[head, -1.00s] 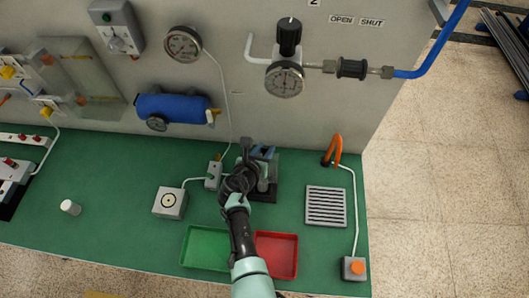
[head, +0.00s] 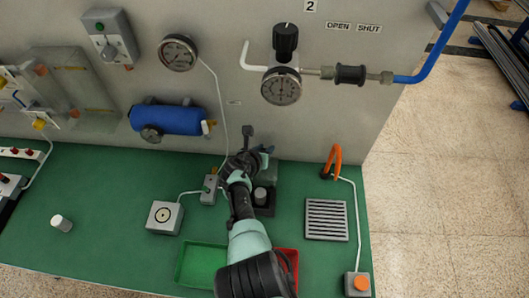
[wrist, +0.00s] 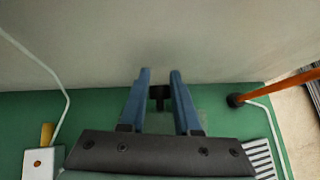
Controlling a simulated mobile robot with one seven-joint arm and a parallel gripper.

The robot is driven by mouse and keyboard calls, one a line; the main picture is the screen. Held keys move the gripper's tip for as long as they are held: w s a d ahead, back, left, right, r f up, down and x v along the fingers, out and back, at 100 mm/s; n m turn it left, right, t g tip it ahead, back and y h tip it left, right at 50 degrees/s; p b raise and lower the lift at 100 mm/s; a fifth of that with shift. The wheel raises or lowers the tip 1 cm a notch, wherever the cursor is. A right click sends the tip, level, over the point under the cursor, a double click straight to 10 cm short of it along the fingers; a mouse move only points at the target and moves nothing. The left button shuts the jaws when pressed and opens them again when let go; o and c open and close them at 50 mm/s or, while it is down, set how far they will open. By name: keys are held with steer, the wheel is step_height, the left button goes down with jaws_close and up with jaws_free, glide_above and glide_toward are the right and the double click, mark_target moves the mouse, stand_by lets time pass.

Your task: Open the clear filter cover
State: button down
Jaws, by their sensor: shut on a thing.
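The clear filter cover (wrist: 190,122) is a faint see-through panel in the wrist view, with a black tab (wrist: 159,93) between my blue fingertips. My gripper (wrist: 160,82) is shut on this tab. In the head view my gripper (head: 262,152) is at the back of the bench near the wall, and the cover (head: 271,172) appears raised behind the filter base. The dark filter base (head: 265,210) with a grey cylinder (head: 262,194) shows in front of it. My wrist and arm hide part of the cover, so its exact angle is unclear.
A grey box with a round dial (head: 165,216) and a small grey block (head: 210,189) stand to the left. Green (head: 201,264) and red (head: 290,262) trays lie in front.

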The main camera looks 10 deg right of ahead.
steer(key=shift+s+a+f, duration=0.15)
steer(key=shift+s+f, duration=0.25)
steer(key=shift+f, duration=0.2)
steer(key=c, duration=0.7)
jaws_free()
steer(key=shift+w+f, duration=0.1)
steer(key=shift+o, duration=0.2)
steer(key=shift+s+r+p, duration=0.25)
steer(key=shift+r+p, duration=0.1)
steer(key=shift+p, duration=0.15)
steer(key=p+v, duration=0.2)
steer(key=v, duration=0.1)
steer(key=p+v, duration=0.3)
steer(key=v, duration=0.1)
steer(key=w+r+p+v, duration=0.1)
steer(key=p+v, duration=0.2)
steer(key=shift+s+a, duration=0.15)
steer(key=shift+p+v, duration=0.35)
steer(key=shift+v, duration=0.7)
